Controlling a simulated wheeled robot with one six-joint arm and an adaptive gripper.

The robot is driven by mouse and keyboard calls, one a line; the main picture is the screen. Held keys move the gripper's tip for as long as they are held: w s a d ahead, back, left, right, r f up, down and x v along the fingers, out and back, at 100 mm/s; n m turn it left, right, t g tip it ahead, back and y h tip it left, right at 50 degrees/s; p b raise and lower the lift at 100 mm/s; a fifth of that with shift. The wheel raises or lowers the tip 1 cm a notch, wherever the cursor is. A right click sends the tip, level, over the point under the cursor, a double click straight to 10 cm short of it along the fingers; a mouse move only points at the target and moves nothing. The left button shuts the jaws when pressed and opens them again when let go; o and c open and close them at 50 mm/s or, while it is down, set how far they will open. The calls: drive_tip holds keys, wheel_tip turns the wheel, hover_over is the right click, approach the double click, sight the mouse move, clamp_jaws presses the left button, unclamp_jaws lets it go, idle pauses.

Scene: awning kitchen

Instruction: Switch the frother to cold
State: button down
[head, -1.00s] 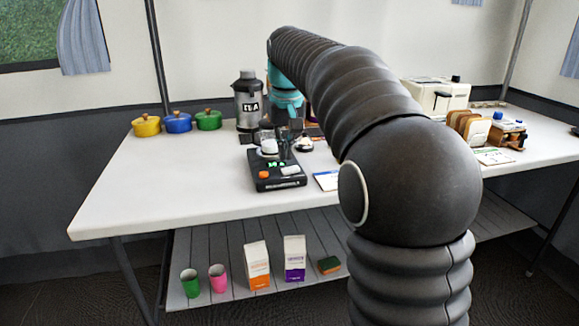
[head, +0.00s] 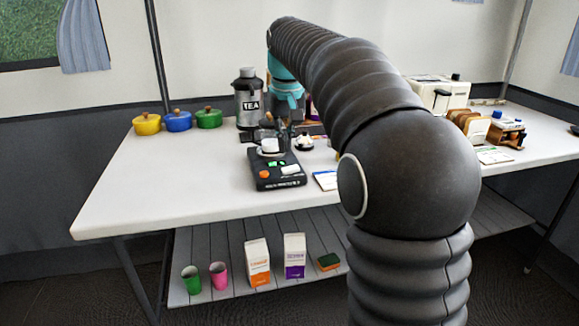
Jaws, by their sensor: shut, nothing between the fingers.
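A black device (head: 279,179) with an orange button (head: 264,174), a white button (head: 290,169) and green lit marks sits on the white table, left of my arm. It appears to be the frother; its lettering is too small to read. A white cup (head: 269,145) stands at its far end. My gripper (head: 283,132) hangs just behind and above that far end, below the teal part of my arm. Its dark fingers are small and blend with dark things behind, but look closed and empty. I cannot tell whether they touch the device, nor which setting is on.
Yellow, blue and green pots (head: 178,121) are at the back left. The table's front left is clear.

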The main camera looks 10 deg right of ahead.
wheel_tip(320, 180, up, 7)
drive_tip(key=shift+r, duration=0.15)
idle(3.7)
hover_over(286, 171)
drive_tip(key=w, duration=0.3)
wheel_tip(286, 171, down, 6)
drive_tip(key=shift+t, duration=0.5)
drive_tip(key=s+f, duration=0.4)
drive_tip(key=shift+f, duration=0.1)
drive_tip(key=s+f+t, duration=0.1)
drive_tip(key=s+f, duration=0.2)
drive_tip(key=s, duration=0.6)
drive_tip(key=s+f+t, duration=0.1)
drive_tip(key=s+f, duration=0.3)
drive_tip(key=s, duration=0.6)
drive_tip(key=s+f, duration=0.4)
drive_tip(key=s, duration=0.5)
drive_tip(key=shift+s+f+t, duration=0.15)
drive_tip(key=shift+s+t, duration=0.25)
